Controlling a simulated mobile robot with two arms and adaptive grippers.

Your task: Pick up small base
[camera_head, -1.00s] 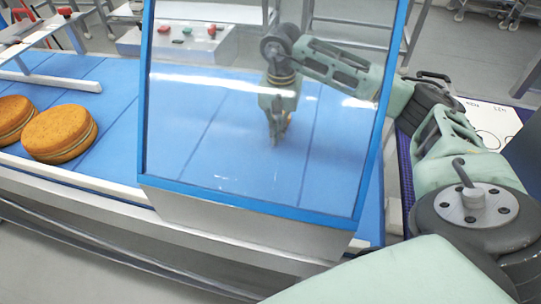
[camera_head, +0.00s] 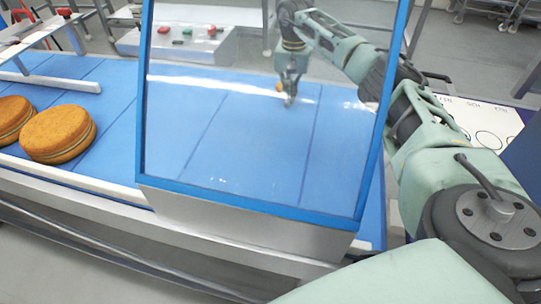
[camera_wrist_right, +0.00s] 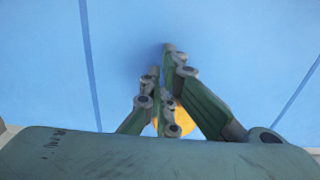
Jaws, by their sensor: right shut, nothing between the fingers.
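No separate small base can be clearly made out in these views. Two golden-brown filled rounds lie on the blue belt at the left: a nearer one (camera_head: 58,134) and one cut by the picture's left edge (camera_head: 12,118). My right gripper (camera_head: 289,101) is behind the clear screen, pointing down over the belt, shut and empty, far to the right of the rounds. In the wrist view its fingers (camera_wrist_right: 163,62) are together above bare blue belt. A yellow-orange patch (camera_wrist_right: 183,121) shows behind the fingers, mostly hidden; I cannot tell what it is. My left gripper is not in view.
A blue-framed clear screen (camera_head: 262,207) stands between my head and the belt's right part. The blue belt (camera_head: 113,110) is bare between the rounds and the screen. A control box with buttons (camera_head: 182,46) stands behind. A metal bar (camera_head: 50,83) crosses the belt at left.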

